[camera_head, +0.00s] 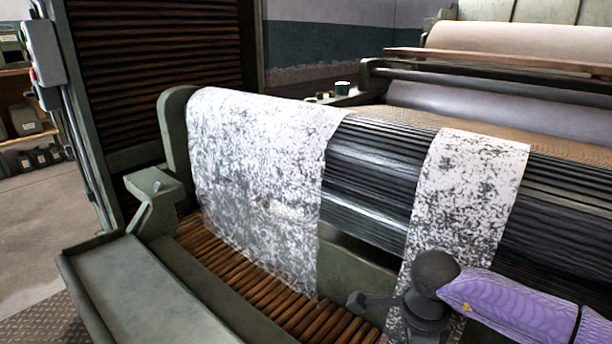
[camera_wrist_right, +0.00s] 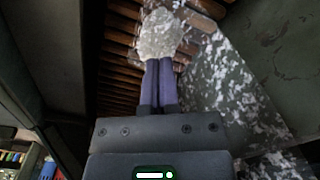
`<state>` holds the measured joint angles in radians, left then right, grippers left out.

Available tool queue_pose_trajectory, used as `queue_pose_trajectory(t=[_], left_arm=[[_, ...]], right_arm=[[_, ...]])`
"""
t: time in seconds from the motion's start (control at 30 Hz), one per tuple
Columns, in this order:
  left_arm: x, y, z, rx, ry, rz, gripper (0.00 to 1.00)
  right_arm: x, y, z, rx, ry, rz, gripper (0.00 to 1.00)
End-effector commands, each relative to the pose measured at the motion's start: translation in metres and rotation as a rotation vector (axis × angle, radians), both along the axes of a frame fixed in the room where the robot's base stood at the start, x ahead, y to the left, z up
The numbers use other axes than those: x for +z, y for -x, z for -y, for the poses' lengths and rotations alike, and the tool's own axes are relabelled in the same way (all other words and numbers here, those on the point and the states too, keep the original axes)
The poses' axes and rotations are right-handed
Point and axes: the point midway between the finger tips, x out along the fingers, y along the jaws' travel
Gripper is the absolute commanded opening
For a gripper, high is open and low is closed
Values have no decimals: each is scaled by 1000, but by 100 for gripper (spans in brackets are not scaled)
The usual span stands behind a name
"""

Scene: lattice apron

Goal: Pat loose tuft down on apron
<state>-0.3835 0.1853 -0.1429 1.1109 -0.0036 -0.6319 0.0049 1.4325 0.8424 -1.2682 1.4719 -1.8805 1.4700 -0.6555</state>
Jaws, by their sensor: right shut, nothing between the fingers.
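The apron of brown wooden slats (camera_head: 262,290) lies low in the head view, below the hanging speckled white web; its slats also show in the right wrist view (camera_wrist_right: 113,62). A round, fluffy white tuft (camera_wrist_right: 160,33) sits against the slats just beyond my fingertips in the wrist view. I cannot pick it out for sure in the head view. My right gripper (camera_wrist_right: 160,62) is shut and empty, its two fingers side by side and pointing at the tuft. Its tips meet the tuft's near edge in the picture; whether they touch is unclear. My left gripper is not in view.
A wide speckled white web (camera_head: 262,150) and a narrower strip (camera_head: 468,190) hang over a dark ribbed roller (camera_head: 375,180). My right arm crosses in front of the narrow strip. A green metal frame with a flat ledge (camera_head: 120,285) borders the apron at left.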

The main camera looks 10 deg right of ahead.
Motion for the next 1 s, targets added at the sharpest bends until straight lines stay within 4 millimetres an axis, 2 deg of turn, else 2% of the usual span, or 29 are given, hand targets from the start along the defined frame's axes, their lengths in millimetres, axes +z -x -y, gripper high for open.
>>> queue_pose_trajectory(t=[0.27, 1.0], left_arm=[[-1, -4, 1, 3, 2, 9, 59], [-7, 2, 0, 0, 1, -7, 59]], right_arm=[[0, 0, 0, 0, 0, 0, 0], [-15, 0, 0, 0, 0, -1, 0]])
